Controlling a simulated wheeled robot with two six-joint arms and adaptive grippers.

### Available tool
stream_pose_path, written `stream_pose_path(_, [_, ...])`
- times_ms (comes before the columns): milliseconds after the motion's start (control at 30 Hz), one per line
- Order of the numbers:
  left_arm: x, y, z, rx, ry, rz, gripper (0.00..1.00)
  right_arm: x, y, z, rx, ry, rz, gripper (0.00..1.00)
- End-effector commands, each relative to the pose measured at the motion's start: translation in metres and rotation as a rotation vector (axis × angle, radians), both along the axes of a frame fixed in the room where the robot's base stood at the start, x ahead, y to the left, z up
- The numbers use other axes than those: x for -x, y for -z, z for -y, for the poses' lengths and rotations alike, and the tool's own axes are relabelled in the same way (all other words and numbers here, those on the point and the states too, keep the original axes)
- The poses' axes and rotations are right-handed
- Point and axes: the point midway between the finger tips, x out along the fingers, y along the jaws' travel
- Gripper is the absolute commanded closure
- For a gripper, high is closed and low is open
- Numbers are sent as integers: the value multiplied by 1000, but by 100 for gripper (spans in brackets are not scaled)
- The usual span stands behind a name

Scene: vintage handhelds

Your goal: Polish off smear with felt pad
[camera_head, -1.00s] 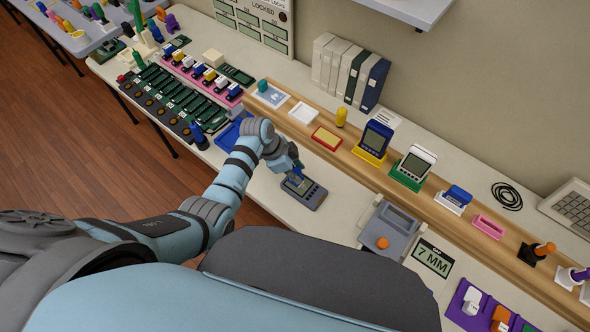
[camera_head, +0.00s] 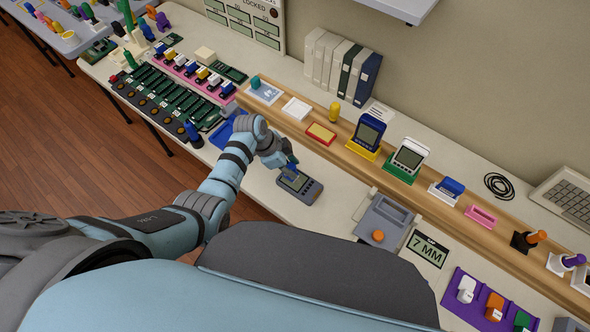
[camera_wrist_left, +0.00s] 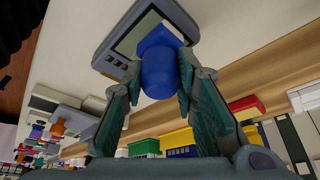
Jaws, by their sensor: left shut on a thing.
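A grey handheld (camera_head: 306,191) with a screen lies flat on the pale table. My left gripper (camera_head: 288,167) is over its far left part, shut on the blue grip of the felt pad (camera_head: 291,174). In the left wrist view the two fingers (camera_wrist_left: 158,78) hold the blue grip (camera_wrist_left: 157,60) from both sides. Its far end is over the screen of the handheld (camera_wrist_left: 112,58). The felt face is hidden, so I cannot tell whether it touches the screen. I cannot make out a smear. My right gripper is not in view.
A wooden ledge (camera_head: 330,152) behind holds a yellow-topped red pad (camera_head: 321,133), a blue handheld (camera_head: 369,133) and a white one (camera_head: 410,154) in stands. A blue tray (camera_head: 222,133) lies beyond my left forearm. A grey fixture (camera_head: 384,218) stands right of the handheld.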

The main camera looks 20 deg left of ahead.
Motion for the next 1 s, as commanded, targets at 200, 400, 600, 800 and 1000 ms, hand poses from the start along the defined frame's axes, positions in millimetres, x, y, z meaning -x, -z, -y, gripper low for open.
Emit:
stream_pose_path(200, [2,2,-3,-5,0,-4,100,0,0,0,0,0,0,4])
stream_pose_path(400, [3,2,0,-5,0,-6,100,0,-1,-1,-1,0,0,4])
stream_pose_path(600, [-1,1,-11,-7,-1,-6,100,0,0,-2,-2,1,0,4])
stream_pose_path(800, [-3,0,-14,-4,-1,-6,100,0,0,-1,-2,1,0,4])
stream_pose_path(1000, [-4,-6,-14,-4,-1,-3,100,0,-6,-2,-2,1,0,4])
